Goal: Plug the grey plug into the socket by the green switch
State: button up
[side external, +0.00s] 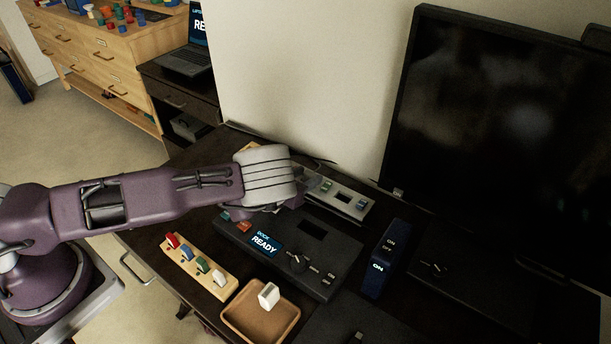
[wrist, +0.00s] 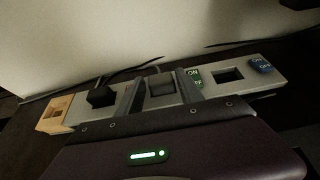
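An open dark socket (wrist: 228,75) lies right of the green switch, then a blue switch (wrist: 262,64).
A black plug (wrist: 101,96) sits on the strip left of my gripper, with a wooden block (wrist: 56,114) at its end. The dock box (side external: 318,268), a switch box (side external: 384,258), a wooden rack (side external: 190,258) of coloured pieces and a tray (side external: 238,318) stand in front. A wall is behind.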

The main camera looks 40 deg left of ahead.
jog(key=shift+o, duration=0.7)
jog(key=shift+r, duration=0.2)
jog(key=v, duration=1.2)
jog(key=s+a+r+n+g, duration=0.1)
jog(key=s+r+n+g, duration=0.2)
jog(key=r+n, duration=0.75)
jog(key=s+a+r+n+g, duration=0.1)
jog(key=s+r+n+g, duration=0.4)
jog(key=n, duration=1)
jog(key=s+r+n, duration=0.5)
jog(key=s+r, duration=0.2)
jog(key=s, duration=0.3)
jog(key=s+r+n, duration=0.5)
jog(key=s+r, duration=0.1)
jog(key=s, duration=0.4)
jog(key=shift+a+r, duration=0.4)
jog(key=shift+a, duration=0.05)
